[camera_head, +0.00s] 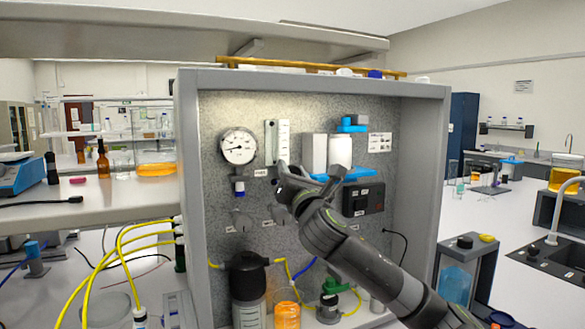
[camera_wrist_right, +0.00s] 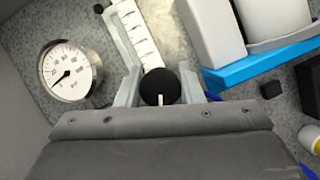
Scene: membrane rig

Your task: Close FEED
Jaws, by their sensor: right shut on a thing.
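My right gripper (camera_head: 281,176) reaches up to the panel (camera_head: 215,110) just below the clear flowmeter (camera_head: 283,139). In the right wrist view its two fingers (camera_wrist_right: 160,95) stand either side of a round black knob (camera_wrist_right: 158,80) with a white pointer line, and are shut on it. The flowmeter's scale (camera_wrist_right: 137,35) rises just above the knob. In the head view the gripper hides the knob. Lower on the panel are grey valve handles (camera_head: 240,219) with small labels. I cannot read which label says FEED. My left gripper is not in view.
White cylinders (camera_head: 340,152) on a blue bracket (camera_head: 357,175) are close right of the gripper. A black-capped bottle (camera_head: 248,284) and an orange-filled bottle (camera_head: 287,312) stand below.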

